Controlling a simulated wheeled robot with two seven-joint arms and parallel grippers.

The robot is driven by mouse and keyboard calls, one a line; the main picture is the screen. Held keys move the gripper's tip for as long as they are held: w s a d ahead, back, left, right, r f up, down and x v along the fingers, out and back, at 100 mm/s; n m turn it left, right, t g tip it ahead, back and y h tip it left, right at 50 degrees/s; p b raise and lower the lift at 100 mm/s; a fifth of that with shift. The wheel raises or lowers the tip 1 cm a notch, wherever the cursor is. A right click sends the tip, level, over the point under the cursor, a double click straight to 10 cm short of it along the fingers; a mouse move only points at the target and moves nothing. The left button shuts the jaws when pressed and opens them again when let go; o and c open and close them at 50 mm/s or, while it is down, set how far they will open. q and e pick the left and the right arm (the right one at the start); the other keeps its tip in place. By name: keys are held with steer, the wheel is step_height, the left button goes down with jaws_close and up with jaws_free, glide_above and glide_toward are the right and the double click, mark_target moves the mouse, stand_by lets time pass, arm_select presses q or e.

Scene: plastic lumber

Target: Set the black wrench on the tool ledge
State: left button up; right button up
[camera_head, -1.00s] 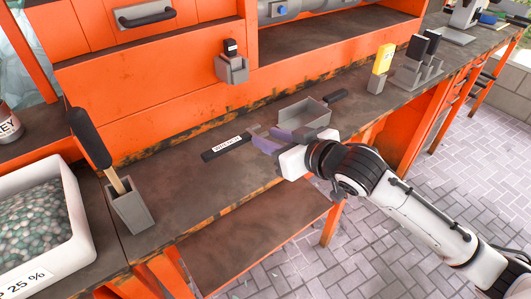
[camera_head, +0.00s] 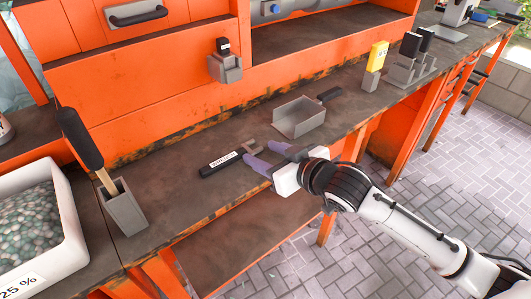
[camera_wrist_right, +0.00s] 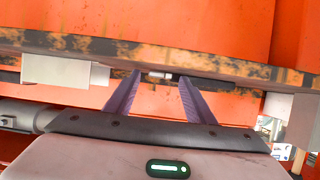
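The black wrench (camera_head: 222,163) lies on the dark bench top, left of my right gripper. It has a white label on its handle and a dull metal head (camera_head: 251,146). My right gripper (camera_head: 258,155) is open. Its two purple fingers stand apart beside the wrench head; I cannot tell if they touch it. In the right wrist view the fingers (camera_wrist_right: 158,85) are also apart, with a small greyish piece between their tips. My left gripper is not in view. I cannot tell which surface is the tool ledge.
A grey open tray (camera_head: 299,124) stands just behind my right gripper. A grey holder (camera_head: 123,212) with a black-handled tool and a white bin (camera_head: 66,218) of pellets are at the left. A lower shelf (camera_head: 235,257) runs below the bench's front edge.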

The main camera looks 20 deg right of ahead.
steer(key=shift+r, duration=0.15)
steer(key=v, duration=1.2)
steer(key=s+a+f+g, duration=0.1)
steer(key=s+f, duration=0.4)
steer(key=f, duration=0.5)
steer(key=s+a+f+m+g+h, duration=0.1)
steer(key=s+f, duration=0.4)
steer(key=f, duration=0.5)
steer(key=s+a+f+m+g+h, duration=0.1)
steer(key=s+f, duration=0.4)
steer(key=f, duration=0.5)
steer(key=shift+s+a+g, duration=0.2)
steer(key=shift+s+g, duration=0.2)
steer(key=shift+g, duration=0.2)
